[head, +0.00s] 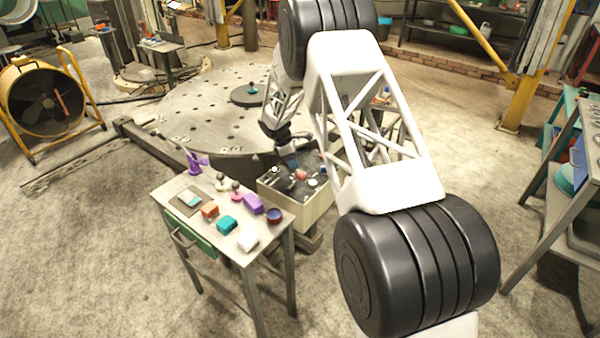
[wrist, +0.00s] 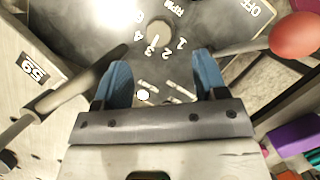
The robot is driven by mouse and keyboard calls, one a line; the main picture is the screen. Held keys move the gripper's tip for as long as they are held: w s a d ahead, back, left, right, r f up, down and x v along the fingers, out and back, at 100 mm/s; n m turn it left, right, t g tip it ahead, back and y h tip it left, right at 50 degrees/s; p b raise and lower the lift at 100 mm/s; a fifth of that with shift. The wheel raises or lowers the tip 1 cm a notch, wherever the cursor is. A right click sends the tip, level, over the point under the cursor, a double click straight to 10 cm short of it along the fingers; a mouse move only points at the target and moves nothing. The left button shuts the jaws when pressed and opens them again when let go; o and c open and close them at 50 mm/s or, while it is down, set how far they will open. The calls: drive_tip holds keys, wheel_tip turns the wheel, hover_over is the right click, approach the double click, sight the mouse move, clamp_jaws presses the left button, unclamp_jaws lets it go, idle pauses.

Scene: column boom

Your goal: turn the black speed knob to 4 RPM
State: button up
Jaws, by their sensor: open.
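The control panel (head: 277,185) is the dark top of a pale box behind the small table in the head view. In the wrist view the panel (wrist: 85,30) fills the top, with printed digits, "RPM" and "OFF". The round speed knob (wrist: 159,31) looks greyish under glare at the upper middle, ringed by the digits. A short pale mark on it seems to point toward 2 or 3; I cannot tell exactly. My gripper (wrist: 161,78) is open, its blue fingers apart and empty. In the picture they lie just below the knob; contact is not seen. In the head view my gripper (head: 290,161) is over the panel.
A red ball (wrist: 295,36) on a rod stands right of the knob. A dark rod (wrist: 75,82) lies left of my fingers, beside a "59" label (wrist: 33,67). The small table (head: 189,183) with several coloured items stands left of the box.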

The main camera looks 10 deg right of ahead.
drive_tip(key=shift+a+n, duration=0.1)
drive_tip(key=shift+n, duration=0.3)
drive_tip(key=shift+x, duration=3.85)
drive_tip(key=c, duration=0.9)
drive_tip(key=shift+m+g, duration=0.5)
drive_tip(key=shift+m, duration=1)
drive_tip(key=o, duration=0.9)
